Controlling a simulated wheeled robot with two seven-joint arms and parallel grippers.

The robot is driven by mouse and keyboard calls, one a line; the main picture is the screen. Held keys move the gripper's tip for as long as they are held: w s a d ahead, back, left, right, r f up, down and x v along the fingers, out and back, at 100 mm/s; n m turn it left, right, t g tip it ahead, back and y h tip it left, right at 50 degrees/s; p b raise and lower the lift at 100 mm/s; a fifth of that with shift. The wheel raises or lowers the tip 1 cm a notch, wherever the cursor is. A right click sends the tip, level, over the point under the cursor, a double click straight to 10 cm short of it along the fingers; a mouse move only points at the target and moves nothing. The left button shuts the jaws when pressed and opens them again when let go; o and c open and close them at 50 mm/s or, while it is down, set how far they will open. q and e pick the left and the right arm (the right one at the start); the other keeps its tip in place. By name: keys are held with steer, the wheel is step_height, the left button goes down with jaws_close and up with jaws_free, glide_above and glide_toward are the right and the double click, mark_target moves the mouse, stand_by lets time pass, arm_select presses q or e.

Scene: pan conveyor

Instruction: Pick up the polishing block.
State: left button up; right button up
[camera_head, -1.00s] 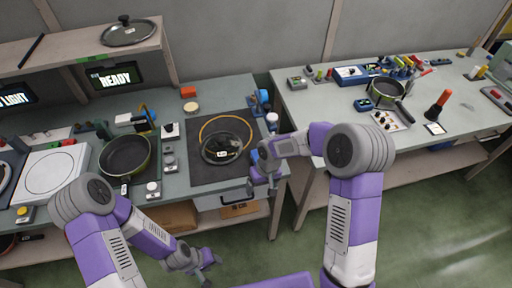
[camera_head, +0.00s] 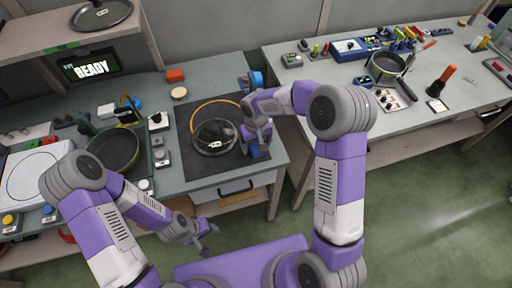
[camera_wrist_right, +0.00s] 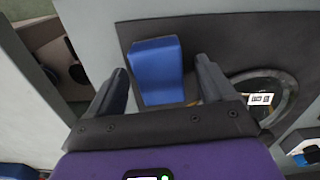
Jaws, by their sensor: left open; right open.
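A blue block (camera_wrist_right: 157,72), which I take to be the polishing block, sits on the dark mat (camera_wrist_right: 215,35) in the right wrist view. In the head view a bit of the blue block (camera_head: 256,152) shows under my right gripper (camera_head: 257,139), at the mat's right edge. My right gripper is open, with a finger on either side of the block and gaps between. Whether the fingertips reach down beside it is hard to tell. My left gripper (camera_head: 205,240) is open and empty, in front of the left table.
A glass lid (camera_head: 215,137) lies on the mat just left of my right gripper, near a yellow ring (camera_head: 218,103). A blue fixture (camera_head: 256,80) stands behind the gripper. A dark pan (camera_head: 115,149) is farther left. A gap separates the two tables.

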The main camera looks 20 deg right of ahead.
mark_target(256, 144)
steer(key=shift+w+f, duration=0.1)
steer(key=shift+f, duration=0.25)
steer(key=c, duration=1.1)
step_height(256, 144, up, 10)
steer(key=shift+r+p, duration=0.1)
steer(key=shift+p, duration=0.95)
